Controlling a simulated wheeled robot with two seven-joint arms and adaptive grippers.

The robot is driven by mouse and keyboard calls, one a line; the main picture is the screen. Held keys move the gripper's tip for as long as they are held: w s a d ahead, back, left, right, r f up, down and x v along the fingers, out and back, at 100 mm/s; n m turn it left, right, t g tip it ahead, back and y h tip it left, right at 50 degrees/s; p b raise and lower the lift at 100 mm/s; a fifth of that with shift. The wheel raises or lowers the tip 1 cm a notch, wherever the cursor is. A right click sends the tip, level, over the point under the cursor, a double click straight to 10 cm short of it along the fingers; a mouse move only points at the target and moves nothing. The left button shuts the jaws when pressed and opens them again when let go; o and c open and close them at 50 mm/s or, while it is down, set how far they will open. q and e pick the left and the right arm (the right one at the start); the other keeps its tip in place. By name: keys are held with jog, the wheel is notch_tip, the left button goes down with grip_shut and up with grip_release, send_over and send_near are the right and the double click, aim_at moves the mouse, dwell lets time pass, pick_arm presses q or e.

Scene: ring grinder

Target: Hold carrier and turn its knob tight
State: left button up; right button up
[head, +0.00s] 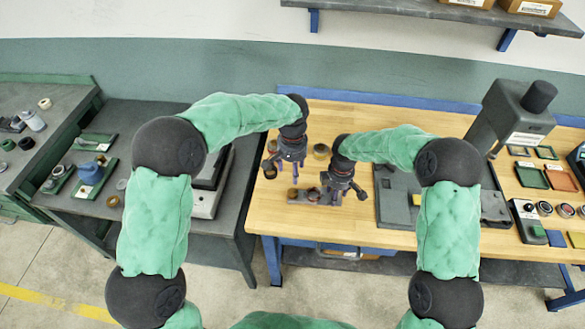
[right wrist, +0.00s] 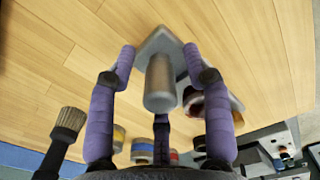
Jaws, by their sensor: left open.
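The carrier (head: 304,197) is a small grey metal piece on the wooden table, partly hidden by my right gripper (head: 341,192) in the head view. In the right wrist view its grey plate (right wrist: 157,42) carries an upright metal cylinder (right wrist: 160,85). The cylinder lies between the two spread purple fingers, with a gap on each side. A dark reddish round part (right wrist: 208,102), perhaps the knob, sits at the carrier's right side, partly behind a finger. My left gripper (head: 284,168) is open and empty, above the table behind and left of the carrier.
A small round brass-coloured item (head: 321,151) stands behind the carrier. A dark grey plate (head: 397,205) and a grey press-like machine (head: 515,115) are to the right. The wooden table (head: 290,222) is clear at its front left. A dark side bench (head: 135,125) stands left.

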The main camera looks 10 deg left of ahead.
notch_tip(320, 180, up, 12)
dwell(0.8)
dwell(0.4)
